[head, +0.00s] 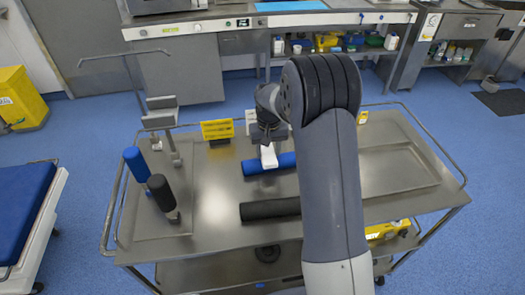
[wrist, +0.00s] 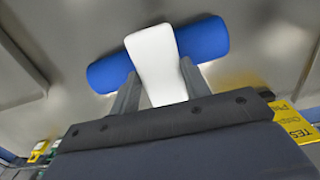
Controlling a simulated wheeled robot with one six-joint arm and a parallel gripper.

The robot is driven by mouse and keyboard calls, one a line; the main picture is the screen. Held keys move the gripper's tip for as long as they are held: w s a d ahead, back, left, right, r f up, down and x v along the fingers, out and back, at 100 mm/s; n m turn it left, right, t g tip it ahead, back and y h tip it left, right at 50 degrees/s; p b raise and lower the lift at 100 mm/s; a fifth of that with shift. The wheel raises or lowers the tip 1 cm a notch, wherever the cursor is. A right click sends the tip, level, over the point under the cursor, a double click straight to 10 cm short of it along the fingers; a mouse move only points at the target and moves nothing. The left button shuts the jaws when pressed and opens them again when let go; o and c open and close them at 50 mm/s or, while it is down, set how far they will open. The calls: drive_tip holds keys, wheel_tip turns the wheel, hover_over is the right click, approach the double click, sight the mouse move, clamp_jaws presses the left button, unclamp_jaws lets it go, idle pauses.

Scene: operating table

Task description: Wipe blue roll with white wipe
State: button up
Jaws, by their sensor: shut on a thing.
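The blue roll (head: 257,166) lies on the steel table in the head view, partly hidden on its right by my arm. It also shows in the wrist view (wrist: 205,40). My gripper (head: 268,144) is above the roll and shut on the white wipe (wrist: 155,62). In the wrist view the wipe sticks out between the two fingers and overlaps the middle of the roll. In the head view the white wipe (head: 269,157) reaches down to the roll. I cannot tell for certain whether they touch.
A black roll (head: 262,209) lies nearer on the same table (head: 215,200). A yellow sign (head: 216,130) stands behind. A shallow tray (head: 400,170) is at the right.

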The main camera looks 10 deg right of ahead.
drive_tip(key=shift+d+f, duration=0.15)
drive_tip(key=shift+d, duration=0.95)
drive_tip(key=shift+r+p, duration=1.95)
drive_tip(key=shift+r, duration=1.1)
drive_tip(key=shift+w, duration=0.1)
wheel_tip(320, 180, up, 3)
drive_tip(key=shift+p, duration=1.05)
